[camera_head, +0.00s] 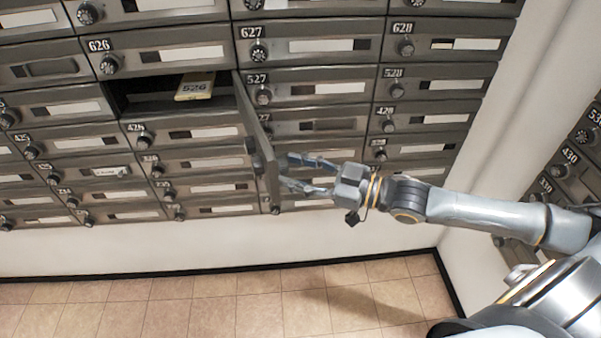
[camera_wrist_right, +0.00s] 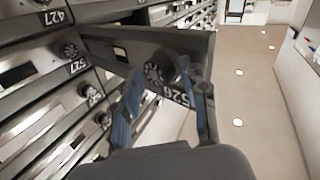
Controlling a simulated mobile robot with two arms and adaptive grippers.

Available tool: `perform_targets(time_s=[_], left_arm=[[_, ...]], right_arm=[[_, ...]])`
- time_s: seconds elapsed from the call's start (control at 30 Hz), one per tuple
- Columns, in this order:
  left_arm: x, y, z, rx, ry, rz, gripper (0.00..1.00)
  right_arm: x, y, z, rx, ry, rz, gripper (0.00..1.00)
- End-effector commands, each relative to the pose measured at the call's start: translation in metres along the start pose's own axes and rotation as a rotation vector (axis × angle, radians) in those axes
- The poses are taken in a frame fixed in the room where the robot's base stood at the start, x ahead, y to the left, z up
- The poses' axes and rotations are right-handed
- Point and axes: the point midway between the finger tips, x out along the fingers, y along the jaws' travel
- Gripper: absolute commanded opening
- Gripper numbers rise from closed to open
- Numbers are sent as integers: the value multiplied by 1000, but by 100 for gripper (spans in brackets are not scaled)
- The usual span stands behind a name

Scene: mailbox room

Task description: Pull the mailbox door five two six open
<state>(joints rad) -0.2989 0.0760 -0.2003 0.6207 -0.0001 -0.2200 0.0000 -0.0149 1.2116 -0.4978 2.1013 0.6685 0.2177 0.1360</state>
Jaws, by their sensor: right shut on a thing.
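The mailbox door 526 (camera_head: 259,135) stands swung out from the wall, hinged at its right side, so the compartment (camera_head: 150,93) behind it is open. A card marked 526 (camera_head: 195,87) lies inside that compartment. My right gripper (camera_head: 279,172) is at the door's outer end, shut on its knob. In the right wrist view the door (camera_wrist_right: 135,50) spans the top middle, with its dial knob (camera_wrist_right: 165,72) between the blue fingers of the right gripper (camera_wrist_right: 165,108) and the number 526 beside it. My left gripper is not in view.
Rows of shut grey mailboxes surround the opening, with 626 (camera_head: 160,50) above and 527 (camera_head: 320,88) to the right. The tiled floor (camera_head: 260,310) below is clear. More mailboxes (camera_head: 575,160) stand along the right side.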

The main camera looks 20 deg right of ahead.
Motion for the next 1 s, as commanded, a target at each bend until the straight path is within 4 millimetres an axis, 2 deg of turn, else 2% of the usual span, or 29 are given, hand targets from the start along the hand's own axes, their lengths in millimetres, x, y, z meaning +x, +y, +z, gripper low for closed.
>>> perform_targets(time_s=[0.03,0.17,0.2,0.3,0.47,0.57,1.0], left_arm=[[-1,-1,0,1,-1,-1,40],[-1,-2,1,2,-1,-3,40],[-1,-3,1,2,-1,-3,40],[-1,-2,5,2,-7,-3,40],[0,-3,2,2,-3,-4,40],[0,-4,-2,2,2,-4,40],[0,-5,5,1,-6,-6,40]], right_arm=[[2,20,-9,-21,11,32,0],[2,20,-8,-21,10,32,0],[2,20,-8,-21,10,32,46],[2,20,-9,-21,12,32,67],[2,20,-8,-22,10,31,71],[1,19,-7,-22,8,31,68],[-1,18,-4,-21,3,29,68]])
